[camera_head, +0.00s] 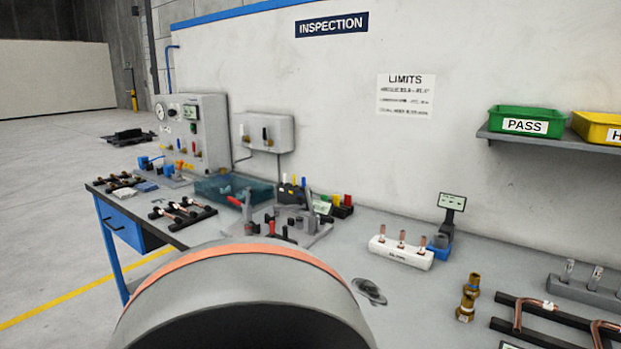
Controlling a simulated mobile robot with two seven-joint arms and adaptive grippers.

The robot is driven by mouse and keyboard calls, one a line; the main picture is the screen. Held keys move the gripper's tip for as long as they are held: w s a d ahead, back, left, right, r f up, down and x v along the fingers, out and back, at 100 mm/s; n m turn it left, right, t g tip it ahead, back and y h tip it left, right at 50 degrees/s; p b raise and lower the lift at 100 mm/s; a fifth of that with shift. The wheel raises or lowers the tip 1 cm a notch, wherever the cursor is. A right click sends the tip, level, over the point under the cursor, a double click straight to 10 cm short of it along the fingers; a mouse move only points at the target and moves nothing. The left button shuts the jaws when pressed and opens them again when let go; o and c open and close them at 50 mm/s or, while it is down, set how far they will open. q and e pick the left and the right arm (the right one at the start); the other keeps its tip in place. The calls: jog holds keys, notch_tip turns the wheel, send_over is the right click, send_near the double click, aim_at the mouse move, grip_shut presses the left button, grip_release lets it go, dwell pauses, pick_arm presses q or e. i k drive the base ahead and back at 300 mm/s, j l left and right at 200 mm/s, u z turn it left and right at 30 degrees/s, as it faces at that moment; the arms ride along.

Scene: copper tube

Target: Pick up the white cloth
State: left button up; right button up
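A small, flat, whitish item (123,194) lies near the front edge at the left end of the workbench. It may be the white cloth, but it is too small to be sure. A flat blue item (146,187) lies just right of it. Neither of my grippers shows in the head view. A large grey rounded arm link of mine with an orange band fills the lower middle and hides part of the bench and its front edge.
The grey workbench (330,268) runs along the wall. Racks with copper tubes (182,212), a grey fixture (285,228), a teal tray (215,188) and a gauge panel (193,130) crowd its left half. A brass fitting (467,298) stands at right. Open floor lies left.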

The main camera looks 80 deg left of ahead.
aim_at(125, 193)
jog(key=u, duration=3.6)
jog(key=z, duration=1.05)
jog(key=i+j+z, duration=0.1)
jog(key=j, duration=0.25)
jog(key=i+j, duration=0.2)
jog(key=j, duration=0.2)
jog(key=i+j+z, duration=0.15)
jog(key=j, duration=0.2)
jog(key=i+j, duration=0.15)
jog(key=j, duration=0.25)
jog(key=i+j+z, duration=0.15)
jog(key=j, duration=0.2)
